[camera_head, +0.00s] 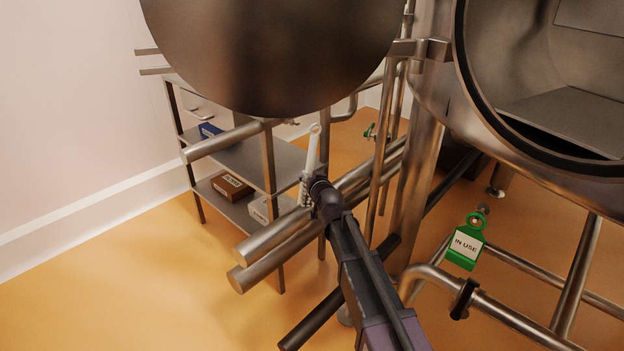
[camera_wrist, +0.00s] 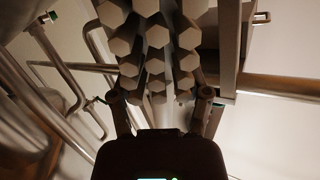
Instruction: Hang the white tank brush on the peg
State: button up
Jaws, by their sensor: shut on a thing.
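The white tank brush (camera_head: 313,152) is upright in the head view, with its handle up and a ring-shaped eye at the top. My gripper (camera_head: 312,191) is shut on its lower part, near the bristles. In the wrist view, grey-brown hexagonal tufts of the brush (camera_wrist: 155,43) fill the space ahead of and between the fingers of my gripper (camera_wrist: 162,96). The exact contact of the fingers is hard to see. I cannot pick out the peg with certainty in either view.
A shelf rack (camera_head: 243,162) with small boxes stands behind the brush. Thick steel pipes (camera_head: 285,232) run close beside my gripper. A large round steel cover (camera_head: 270,55) overhangs above. A green "IN USE" tag (camera_head: 466,246) is at the right. Floor is clear at lower left.

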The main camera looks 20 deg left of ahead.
jog(key=w+a+f+b, duration=0.1)
jog(key=w+a, duration=0.2)
jog(key=a, duration=0.5)
jog(key=shift+w+a+f, duration=0.15)
jog(key=shift+w+f, duration=0.1)
dwell(1.2)
jog(key=shift+b, duration=0.3)
dwell(0.5)
jog(key=o, duration=1.3)
jog(key=shift+w, duration=0.1)
